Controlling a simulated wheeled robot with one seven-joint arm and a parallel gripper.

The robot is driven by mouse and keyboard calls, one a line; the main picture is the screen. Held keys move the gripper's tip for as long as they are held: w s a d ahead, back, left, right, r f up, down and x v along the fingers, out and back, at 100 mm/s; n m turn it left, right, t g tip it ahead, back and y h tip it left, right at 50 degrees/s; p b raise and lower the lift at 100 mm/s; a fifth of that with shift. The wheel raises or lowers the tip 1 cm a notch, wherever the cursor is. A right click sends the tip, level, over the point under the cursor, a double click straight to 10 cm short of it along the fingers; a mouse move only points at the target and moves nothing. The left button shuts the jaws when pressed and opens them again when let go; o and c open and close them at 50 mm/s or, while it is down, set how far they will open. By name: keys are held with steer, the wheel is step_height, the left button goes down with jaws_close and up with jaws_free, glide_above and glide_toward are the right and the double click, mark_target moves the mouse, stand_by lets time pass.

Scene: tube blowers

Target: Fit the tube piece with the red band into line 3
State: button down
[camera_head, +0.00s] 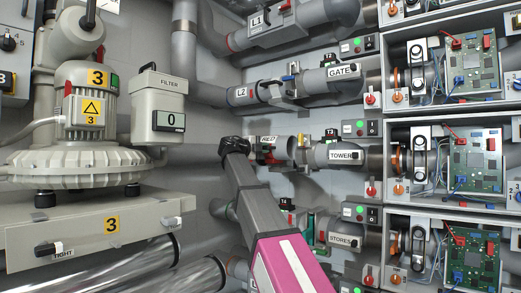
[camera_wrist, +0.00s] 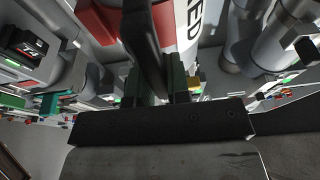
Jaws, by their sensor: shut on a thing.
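The tube piece with the red band (camera_head: 282,150) is a short grey tube labelled RED, in the middle of the head view. It sits just left of the grey TOWER pipe (camera_head: 322,153) of line 3, roughly level with it. I cannot tell whether their ends touch. My gripper (camera_head: 236,147) is at the left end of the piece and hides what lies behind it. In the wrist view the fingers (camera_wrist: 156,88) are shut on a dark handle (camera_wrist: 144,35) of the piece. The piece's white wall (camera_wrist: 186,22) and red band (camera_wrist: 112,18) show beyond it.
The L2 and GATE line (camera_head: 262,94) runs above, and the STORES line (camera_head: 342,234) below. A blower marked 3 (camera_head: 84,150) and a filter box (camera_head: 158,105) stand at left. Switch boxes and circuit-board bays (camera_head: 474,157) crowd the right. Room around my gripper is tight.

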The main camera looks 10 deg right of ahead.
mark_target(271, 155)
steer(key=shift+w+d, duration=2.05)
steer(key=shift+w, duration=0.05)
steer(key=shift+s+f, duration=0.1)
steer(key=shift+f, duration=1.4)
steer(key=c, duration=1)
jaws_free()
steer(key=v, duration=1)
steer(key=shift+s+a, duration=0.15)
steer(key=shift+a, duration=0.2)
